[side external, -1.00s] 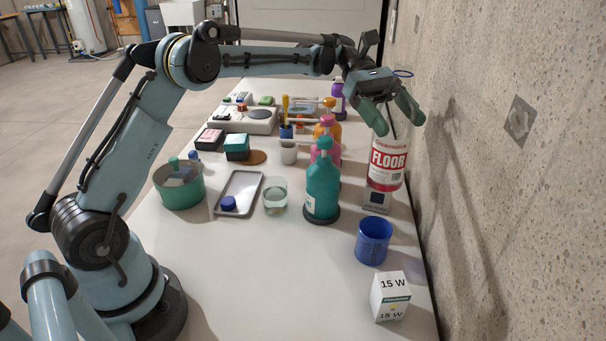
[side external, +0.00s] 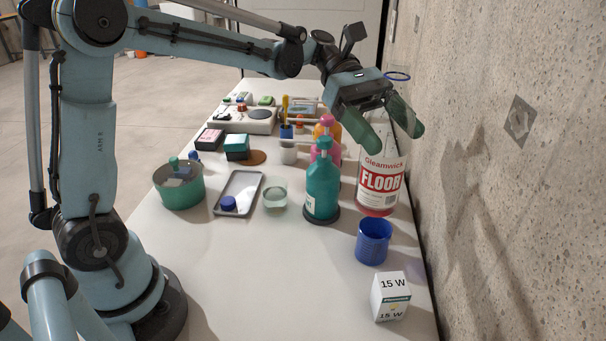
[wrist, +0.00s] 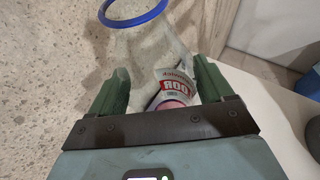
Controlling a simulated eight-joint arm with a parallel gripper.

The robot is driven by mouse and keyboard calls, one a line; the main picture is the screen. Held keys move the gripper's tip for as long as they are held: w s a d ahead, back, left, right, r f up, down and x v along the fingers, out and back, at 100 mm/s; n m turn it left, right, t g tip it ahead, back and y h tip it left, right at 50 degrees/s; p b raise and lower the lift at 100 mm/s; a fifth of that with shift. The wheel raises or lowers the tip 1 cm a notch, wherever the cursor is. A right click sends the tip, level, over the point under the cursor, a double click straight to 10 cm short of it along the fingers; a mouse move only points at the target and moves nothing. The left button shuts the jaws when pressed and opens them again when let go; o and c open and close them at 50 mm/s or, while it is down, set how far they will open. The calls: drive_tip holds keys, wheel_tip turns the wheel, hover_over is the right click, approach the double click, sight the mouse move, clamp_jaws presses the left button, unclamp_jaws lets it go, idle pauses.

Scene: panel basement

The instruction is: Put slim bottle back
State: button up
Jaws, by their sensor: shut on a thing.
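The slim bottle is a clear bottle (side external: 380,183) with red liquid and a red-and-white FLOOR label. It stands near upright at the right of the table, close to the wall. My gripper (side external: 394,137) is shut on its upper part from above, one green finger on each side. In the wrist view the label (wrist: 178,83) shows between my fingers (wrist: 160,70). The bottle's base is at or just above the table; I cannot tell which.
A teal pump bottle (side external: 322,188) stands just left, on a dark round base. A blue cup (side external: 373,242) and a 15 W box (side external: 390,297) stand in front. A blue ring (side external: 397,76) shows behind my gripper. The front-left table is clear.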

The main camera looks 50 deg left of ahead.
drive_tip(key=s+d+f+n+t, duration=0.1)
drive_tip(key=s+d+f, duration=0.1)
drive_tip(key=s, duration=0.7)
drive_tip(key=s+d+f, duration=0.3)
drive_tip(key=s, duration=0.5)
wheel_tip(320, 180, down, 8)
drive_tip(key=shift+s+a, duration=0.2)
drive_tip(key=shift+f, duration=0.15)
drive_tip(key=o, duration=1.1)
drive_tip(key=shift+c, duration=0.2)
